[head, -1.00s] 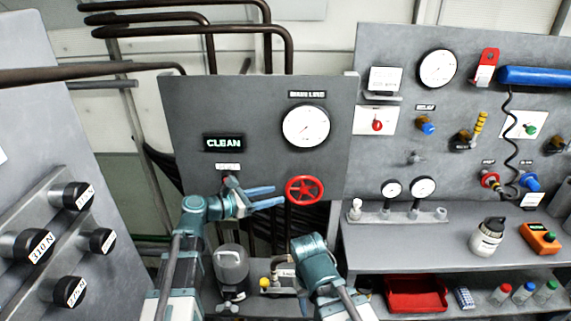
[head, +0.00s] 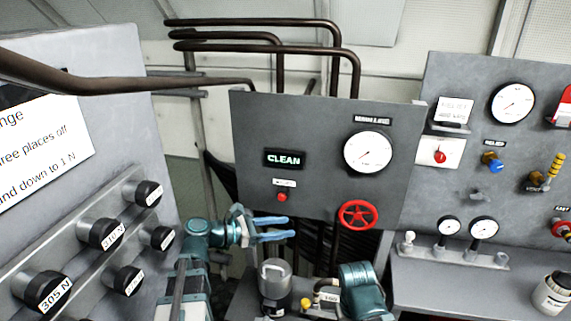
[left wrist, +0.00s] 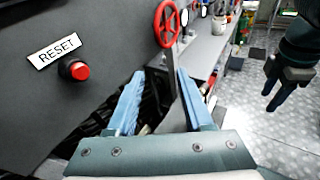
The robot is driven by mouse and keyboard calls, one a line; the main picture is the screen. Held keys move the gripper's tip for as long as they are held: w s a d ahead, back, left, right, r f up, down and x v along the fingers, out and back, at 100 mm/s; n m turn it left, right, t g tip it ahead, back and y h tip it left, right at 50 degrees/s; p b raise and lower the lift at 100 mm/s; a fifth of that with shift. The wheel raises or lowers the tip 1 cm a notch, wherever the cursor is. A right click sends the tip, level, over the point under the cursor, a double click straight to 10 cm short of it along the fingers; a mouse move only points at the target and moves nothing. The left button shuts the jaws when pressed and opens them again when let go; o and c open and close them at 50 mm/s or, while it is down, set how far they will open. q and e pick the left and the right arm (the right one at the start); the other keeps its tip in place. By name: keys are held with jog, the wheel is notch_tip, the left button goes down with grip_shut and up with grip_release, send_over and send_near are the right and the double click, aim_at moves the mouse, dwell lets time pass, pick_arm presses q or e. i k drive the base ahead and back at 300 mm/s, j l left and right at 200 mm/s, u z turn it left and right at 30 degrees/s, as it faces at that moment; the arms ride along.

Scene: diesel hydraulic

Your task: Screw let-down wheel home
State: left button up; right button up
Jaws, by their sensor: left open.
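The red let-down wheel (head: 358,215) sits at the lower right of the grey panel (head: 330,180); its upright rim also shows in the left wrist view (left wrist: 166,24). I cannot tell how far it is screwed in. My left gripper (head: 290,228) is open and empty, left of the wheel and apart from it. In the left wrist view its blue fingers (left wrist: 160,76) spread below the wheel. My right arm (head: 362,290) is low in front of the panel. What looks like my right gripper (left wrist: 285,82) shows dark at the right of the left wrist view; its jaw gap is unclear.
A round gauge (head: 368,152), a lit CLEAN sign (head: 284,158) and a red RESET button (head: 282,197) are on the panel. A rack of labelled black knobs (head: 104,233) stands at left. A bench (head: 450,270) with small gauges stands at right.

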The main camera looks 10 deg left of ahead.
aim_at(358, 214)
jog(key=k+l, duration=0.2)
jog(key=l, duration=0.15)
jog(key=k+l, duration=0.15)
jog(key=l, duration=0.2)
jog(key=k+l, duration=0.35)
jog(key=l, duration=0.3)
jog(key=u, duration=0.05)
